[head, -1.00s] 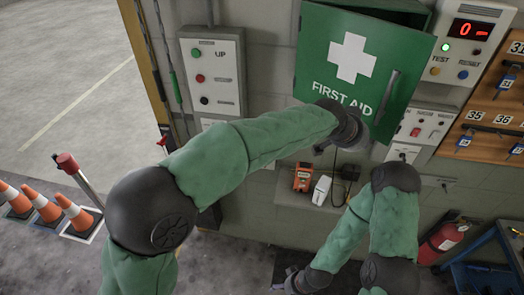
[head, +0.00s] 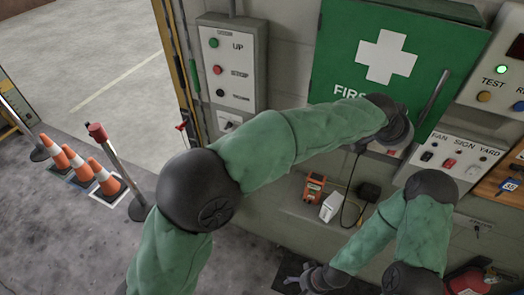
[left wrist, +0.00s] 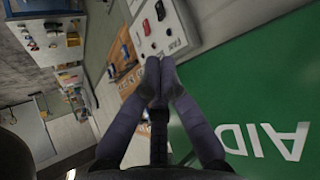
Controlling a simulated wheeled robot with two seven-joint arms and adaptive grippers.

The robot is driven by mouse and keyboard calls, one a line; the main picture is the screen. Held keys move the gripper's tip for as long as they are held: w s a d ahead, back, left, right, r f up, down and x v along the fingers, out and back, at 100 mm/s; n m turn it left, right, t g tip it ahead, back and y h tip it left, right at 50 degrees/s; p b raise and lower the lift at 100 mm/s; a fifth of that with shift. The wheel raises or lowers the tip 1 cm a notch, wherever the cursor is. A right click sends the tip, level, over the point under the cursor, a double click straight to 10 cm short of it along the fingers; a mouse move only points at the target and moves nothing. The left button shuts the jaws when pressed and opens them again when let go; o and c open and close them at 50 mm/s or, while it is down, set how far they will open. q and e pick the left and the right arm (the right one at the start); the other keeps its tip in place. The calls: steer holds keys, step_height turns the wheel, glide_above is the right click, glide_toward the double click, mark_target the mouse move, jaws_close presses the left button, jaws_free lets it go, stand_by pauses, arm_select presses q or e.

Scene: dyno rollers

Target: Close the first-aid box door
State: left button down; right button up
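The green first-aid door (head: 340,62), with a white cross and lettering, stands ajar on the wall. A strip of the green box body (head: 452,10) shows behind its top right. A grey bar handle (head: 432,108) is near the door's right edge. My left arm crosses the door's lower part, with its wrist (head: 395,125) in front of it. In the left wrist view the left gripper (left wrist: 158,68) has its fingertips together, empty, beside the door face (left wrist: 250,75); contact cannot be told. My right gripper (head: 303,281) hangs low, away from the door; its fingers are too small to judge.
The UP control panel (head: 233,65) is left of the door. The switch panel (head: 455,158) and test box (head: 500,85) are to the right. An orange device (head: 314,188) and white device (head: 331,207) sit on a ledge below. Cones (head: 105,178) stand far left.

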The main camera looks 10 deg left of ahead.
arm_select(q)
steer(key=shift+w+d+p, duration=0.55)
steer(key=shift+w+d, duration=0.45)
steer(key=shift+d, duration=0.05)
steer(key=shift+w+r, duration=0.1)
steer(key=shift+r, duration=0.05)
steer(key=shift+w+a+r+p, duration=0.1)
steer(key=shift+w+a+p, duration=0.15)
steer(key=shift+p, duration=0.15)
steer(key=shift+w+d+f, duration=0.2)
steer(key=shift+d, duration=0.15)
arm_select(e)
steer(key=shift+v, duration=1.15)
arm_select(q)
steer(key=shift+a, duration=0.1)
arm_select(e)
steer(key=shift+a, duration=0.2)
